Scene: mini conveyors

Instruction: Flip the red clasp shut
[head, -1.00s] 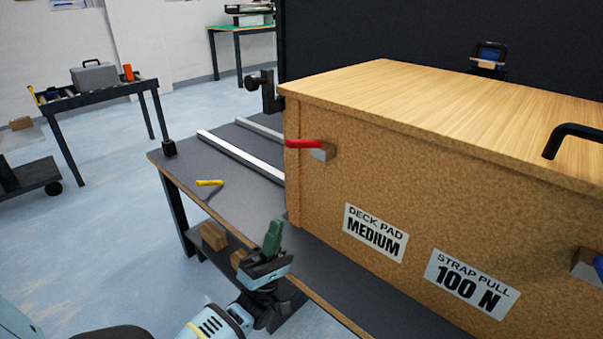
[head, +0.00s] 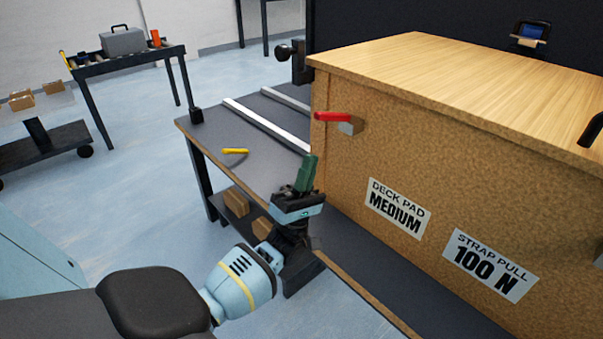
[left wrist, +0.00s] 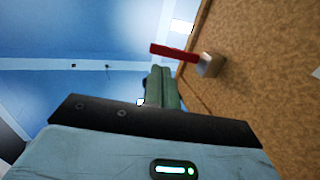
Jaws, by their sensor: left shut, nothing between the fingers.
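The red clasp (head: 332,117) is a red lever on a grey metal block (head: 351,127), fixed high on the front of the big cork-like crate (head: 440,150) near its left corner. The lever sticks out to the left, past the block. My left gripper (head: 308,165) is shut and empty, with green fingers pointing up, below and a little left of the clasp. In the left wrist view the red clasp (left wrist: 175,52) lies just beyond the fingertips (left wrist: 160,72), with a visible gap in the picture. My right gripper is not in view.
The crate stands on a dark bench (head: 255,165) with metal rails (head: 265,125) and a small yellow handle (head: 235,151). A black post fitting (head: 298,62) is behind the crate's left corner. Open floor lies to the left.

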